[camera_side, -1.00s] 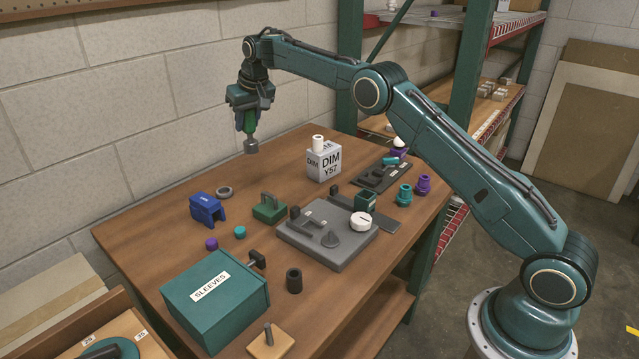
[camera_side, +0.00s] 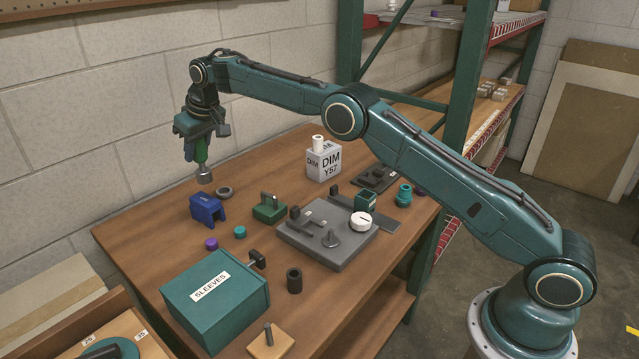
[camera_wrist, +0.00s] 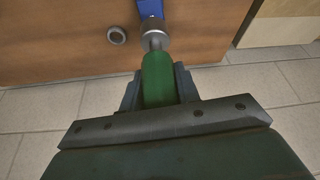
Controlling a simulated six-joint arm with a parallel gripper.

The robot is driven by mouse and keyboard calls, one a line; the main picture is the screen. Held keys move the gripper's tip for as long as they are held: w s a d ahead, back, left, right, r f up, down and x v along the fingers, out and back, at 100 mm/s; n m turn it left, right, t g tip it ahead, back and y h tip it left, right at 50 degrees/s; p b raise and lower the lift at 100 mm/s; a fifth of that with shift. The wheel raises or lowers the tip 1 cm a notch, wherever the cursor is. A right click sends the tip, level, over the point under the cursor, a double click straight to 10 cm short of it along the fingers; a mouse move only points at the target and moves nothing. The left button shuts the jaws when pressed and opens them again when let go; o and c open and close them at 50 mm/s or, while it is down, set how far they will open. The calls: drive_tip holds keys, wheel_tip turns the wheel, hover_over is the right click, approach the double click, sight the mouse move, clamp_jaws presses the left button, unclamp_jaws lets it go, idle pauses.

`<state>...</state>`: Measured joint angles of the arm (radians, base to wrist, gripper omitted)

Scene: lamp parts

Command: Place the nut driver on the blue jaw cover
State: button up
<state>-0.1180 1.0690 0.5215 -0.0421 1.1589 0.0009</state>
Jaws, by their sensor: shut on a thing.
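My gripper (camera_side: 197,150) is shut on the nut driver (camera_side: 202,152), which has a green handle and a grey metal socket end. The driver hangs upright with its socket down, above the table's far left part. In the wrist view its green handle (camera_wrist: 158,78) sits between the jaws, and the socket points toward the blue jaw cover (camera_wrist: 150,8). In the side view the blue jaw cover (camera_side: 207,210) stands on the table below the socket, with a clear gap between them. Its label is too small to read.
A grey ring (camera_side: 224,192) lies close behind the cover. A green block with a handle (camera_side: 269,208) stands to its right, and purple (camera_side: 211,244) and teal (camera_side: 240,232) caps lie in front. The teal SLEEVES box (camera_side: 215,300) is nearer the front. The table's far left corner is clear.

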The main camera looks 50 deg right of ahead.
sight(203, 170)
drive_tip(key=shift+f, duration=3.35)
drive_tip(key=shift+f, duration=0.1)
drive_tip(key=o, duration=1)
drive_tip(key=shift+f, duration=0.1)
drive_tip(key=shift+o, duration=0.2)
drive_tip(key=v, duration=1.2)
drive_tip(key=shift+d+r, duration=0.1)
drive_tip(key=shift+r, duration=0.15)
